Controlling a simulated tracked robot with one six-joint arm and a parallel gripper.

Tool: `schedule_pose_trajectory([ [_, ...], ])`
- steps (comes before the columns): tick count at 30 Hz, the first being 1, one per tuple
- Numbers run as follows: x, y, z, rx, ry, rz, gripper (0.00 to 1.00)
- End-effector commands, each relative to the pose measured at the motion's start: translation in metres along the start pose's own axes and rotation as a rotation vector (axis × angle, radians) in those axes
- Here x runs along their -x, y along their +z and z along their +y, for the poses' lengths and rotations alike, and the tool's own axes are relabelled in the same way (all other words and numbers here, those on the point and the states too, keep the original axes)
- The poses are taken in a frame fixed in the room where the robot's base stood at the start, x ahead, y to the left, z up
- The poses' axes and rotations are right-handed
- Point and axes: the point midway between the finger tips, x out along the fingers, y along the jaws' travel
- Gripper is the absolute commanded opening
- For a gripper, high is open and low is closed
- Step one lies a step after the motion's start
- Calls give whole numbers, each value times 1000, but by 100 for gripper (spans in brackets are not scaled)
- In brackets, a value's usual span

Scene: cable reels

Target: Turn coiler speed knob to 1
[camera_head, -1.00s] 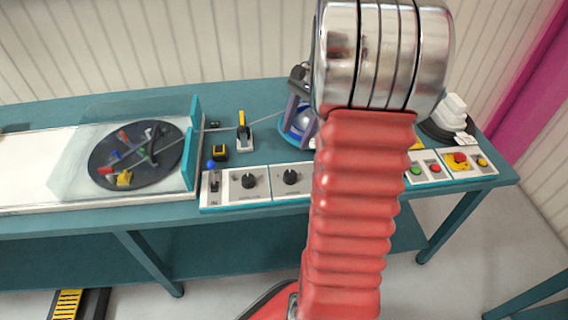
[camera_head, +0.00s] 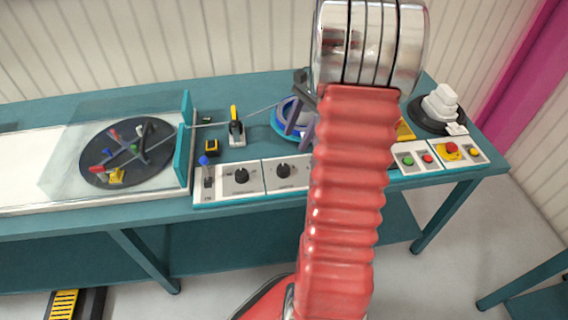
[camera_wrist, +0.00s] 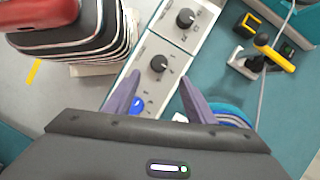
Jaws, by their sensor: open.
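A light control panel on the bench carries two black knobs. The left knob (camera_head: 241,176) and the right knob (camera_head: 283,171) also show in the wrist view, as the upper knob (camera_wrist: 185,17) and the lower knob (camera_wrist: 158,63). I cannot read their labels, so I cannot tell which is coiler speed or its setting. My gripper (camera_wrist: 160,80) is open and empty, its purple fingers apart near the lower knob. A blue round control (camera_wrist: 138,103) shows partly behind the left finger. In the head view my arm hides part of the panel.
A blue-handled lever (camera_head: 204,161) stands left of the knobs. Behind are a yellow-handled clamp (camera_head: 236,128), a yellow-black block (camera_head: 212,146) and a blue reel (camera_head: 281,122). A dark turntable (camera_head: 127,153) is at left; an emergency-stop button (camera_head: 451,149) is at right.

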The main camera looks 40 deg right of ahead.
Motion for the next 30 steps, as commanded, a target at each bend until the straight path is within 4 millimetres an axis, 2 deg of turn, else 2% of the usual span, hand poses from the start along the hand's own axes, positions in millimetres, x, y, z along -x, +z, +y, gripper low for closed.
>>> schedule_pose_trajectory([
  [18,-94,0,0,-1,1,-2,50],
  [24,-108,0,0,0,0,0,50],
  [30,-110,0,0,0,-1,0,50],
])
